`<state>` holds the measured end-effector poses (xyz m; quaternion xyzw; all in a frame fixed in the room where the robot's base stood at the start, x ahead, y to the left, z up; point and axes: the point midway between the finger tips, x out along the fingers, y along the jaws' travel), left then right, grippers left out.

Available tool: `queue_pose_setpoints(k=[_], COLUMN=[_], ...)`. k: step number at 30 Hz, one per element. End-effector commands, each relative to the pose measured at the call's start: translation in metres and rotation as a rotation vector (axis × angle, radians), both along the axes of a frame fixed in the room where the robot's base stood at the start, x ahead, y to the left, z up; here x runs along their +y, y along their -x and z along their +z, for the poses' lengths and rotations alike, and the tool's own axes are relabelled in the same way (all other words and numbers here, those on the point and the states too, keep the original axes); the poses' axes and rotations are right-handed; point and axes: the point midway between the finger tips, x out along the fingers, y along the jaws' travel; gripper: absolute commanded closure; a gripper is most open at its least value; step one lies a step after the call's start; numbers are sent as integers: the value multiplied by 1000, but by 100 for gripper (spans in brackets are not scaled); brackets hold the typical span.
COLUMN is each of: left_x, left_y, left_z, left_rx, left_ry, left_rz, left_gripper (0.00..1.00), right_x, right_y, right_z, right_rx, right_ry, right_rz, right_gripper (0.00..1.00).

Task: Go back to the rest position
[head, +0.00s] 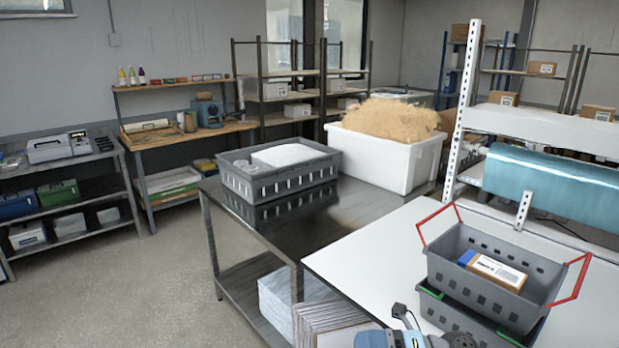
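A grey crate with raised red handles (465,262) stands on the white table (372,245) at the right. It is stacked on another grey crate with green handles (460,318). A small brown and blue box with a white label (492,270) lies inside the upper crate.
A dark metal table (300,222) holds a grey crate of white material (240,183) and a white bin of shredded brown filling (375,160). Flat cardboard (325,322) stands below. A teal roll (550,178) hangs on the white rack. The floor (120,290) at left is clear.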

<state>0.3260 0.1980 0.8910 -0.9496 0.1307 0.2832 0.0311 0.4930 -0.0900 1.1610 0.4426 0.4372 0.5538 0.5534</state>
Motion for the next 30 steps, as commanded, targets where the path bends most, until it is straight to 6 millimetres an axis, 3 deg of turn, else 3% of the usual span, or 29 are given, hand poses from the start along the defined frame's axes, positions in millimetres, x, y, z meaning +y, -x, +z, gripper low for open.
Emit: queue_pose_setpoints(k=[2, 5, 8, 11, 14, 18, 21, 25, 30], left_x=[0, 0, 0, 1, 1, 1, 1, 1, 1], left_y=[1, 1, 1, 1, 1, 1, 0, 0, 0], left_z=[-1, -1, -1, -1, -1, -1, -1, -1, -1], left_rx=[3, 3, 3, 3, 3, 3, 2, 2, 2], left_ry=[-1, -1, -1, -1, -2, -2, -2, -2, -2], left_rz=[0, 0, 0, 0, 0, 0, 0, 0, 0], left_gripper=[67, 67, 67, 67, 67, 67, 67, 67, 67], right_x=[6, -1, -18, -41, -65, -91, -101, -106, -107], right_y=[6, 5, 7, 18, 43, 97, 132, 160, 166], right_z=[-6, -19, -47, -90, -143, -212, -244, -265, -269], right_rx=[165, 384, 627, 888, 1163, 1515, 1690, 1816, 1843], right_ry=[-179, -371, -529, -652, -743, -806, -819, -822, -821], right_rz=[-132, -317, -517, -725, -933, -1182, -1296, -1371, -1388], right_gripper=[0, 0, 0, 0, 0, 0, 0, 0, 0])
